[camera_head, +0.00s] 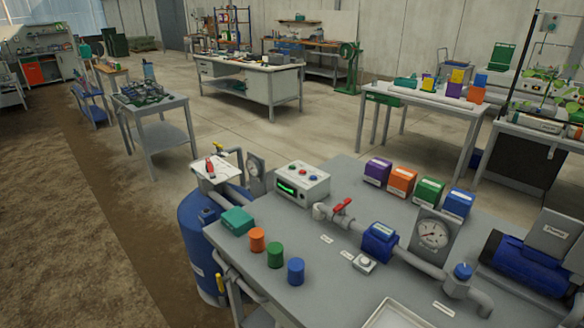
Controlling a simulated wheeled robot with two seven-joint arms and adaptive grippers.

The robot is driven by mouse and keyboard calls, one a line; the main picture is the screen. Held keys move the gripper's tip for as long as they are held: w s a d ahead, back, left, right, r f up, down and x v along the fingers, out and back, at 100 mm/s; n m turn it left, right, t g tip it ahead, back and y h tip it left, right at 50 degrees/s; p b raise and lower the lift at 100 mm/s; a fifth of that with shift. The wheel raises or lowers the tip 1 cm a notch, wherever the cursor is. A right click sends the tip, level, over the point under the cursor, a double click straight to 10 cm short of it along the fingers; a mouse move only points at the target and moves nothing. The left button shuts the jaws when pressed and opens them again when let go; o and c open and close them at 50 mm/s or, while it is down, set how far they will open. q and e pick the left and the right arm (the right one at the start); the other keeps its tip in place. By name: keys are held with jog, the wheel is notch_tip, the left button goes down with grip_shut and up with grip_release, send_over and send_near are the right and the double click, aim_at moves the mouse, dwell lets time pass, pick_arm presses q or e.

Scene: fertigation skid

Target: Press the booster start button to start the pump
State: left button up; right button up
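Neither of my grippers is in view. A small grey box with a round white button (364,262) sits on the grey skid table (330,285), in front of a blue pump-like unit (379,242) on the pipe. A light control box (301,183) with a lit green display and several small coloured buttons stands at the table's back left. The labels are too small to read, so I cannot tell which button is the booster start. A large blue motor (526,265) lies at the right edge.
A red-handled valve (342,207) and a gauge (433,234) stand along the pipe. Orange, green and blue caps (275,254) and a teal box (237,221) stand at the left. Several coloured boxes (401,182) line the back edge. A white tray (396,315) lies in front.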

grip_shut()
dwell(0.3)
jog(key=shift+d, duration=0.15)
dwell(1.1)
